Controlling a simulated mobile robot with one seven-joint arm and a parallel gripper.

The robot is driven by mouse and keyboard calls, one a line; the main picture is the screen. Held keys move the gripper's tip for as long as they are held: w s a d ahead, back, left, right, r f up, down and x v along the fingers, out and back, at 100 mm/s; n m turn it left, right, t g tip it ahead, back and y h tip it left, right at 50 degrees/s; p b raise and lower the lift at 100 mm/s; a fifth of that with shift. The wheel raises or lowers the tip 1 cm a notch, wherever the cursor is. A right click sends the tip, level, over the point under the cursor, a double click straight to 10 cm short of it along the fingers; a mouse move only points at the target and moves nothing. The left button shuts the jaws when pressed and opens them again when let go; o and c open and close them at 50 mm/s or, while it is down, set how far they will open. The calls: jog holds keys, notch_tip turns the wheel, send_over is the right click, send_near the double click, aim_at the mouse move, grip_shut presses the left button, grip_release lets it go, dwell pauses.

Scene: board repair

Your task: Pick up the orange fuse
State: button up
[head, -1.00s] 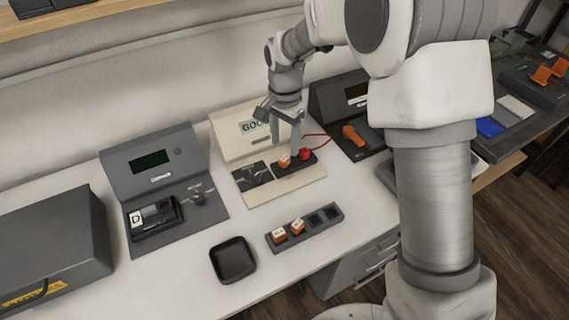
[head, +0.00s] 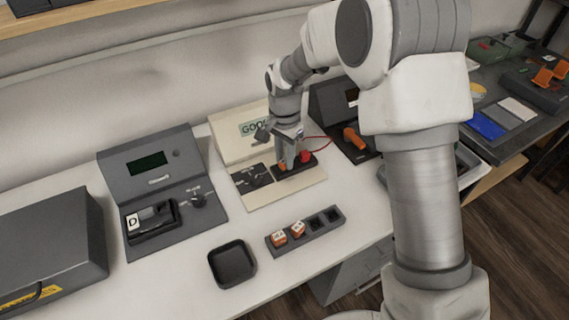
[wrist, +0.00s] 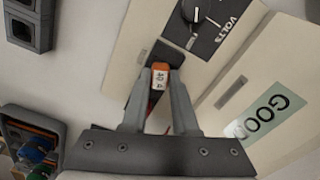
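The orange fuse (wrist: 158,79), with a white label marked 40, sits in the dark holder on the cream tester panel (head: 261,198). In the head view the fuse (head: 283,167) is mostly hidden by my gripper. My gripper (head: 289,164) points down at the holder, just left of a red knob (head: 305,157). In the wrist view my gripper's two fingers (wrist: 160,84) are close together, one on each side of the fuse. They look shut on it, and no clear gap shows. The fuse appears still in its slot.
A dark rack (head: 319,229) with two orange-and-white fuses and two empty slots lies in front. A black tray (head: 232,264) is left of it. A grey device (head: 150,165) stands left. An orange-handled tool (head: 354,139) is close on the right.

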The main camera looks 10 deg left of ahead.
grip_shut()
jog(key=shift+r, duration=0.5)
notch_tip(320, 180, up, 4)
jog(key=shift+f+p, duration=0.1)
jog(key=shift+p, duration=0.6)
jog(key=s+d+r+p, duration=0.1)
jog(key=d+r, duration=0.5)
jog(key=d, duration=0.5)
jog(key=shift+s+d+r+p, duration=0.15)
jog(key=shift+s+d+p, duration=0.15)
jog(key=shift+s, duration=0.1)
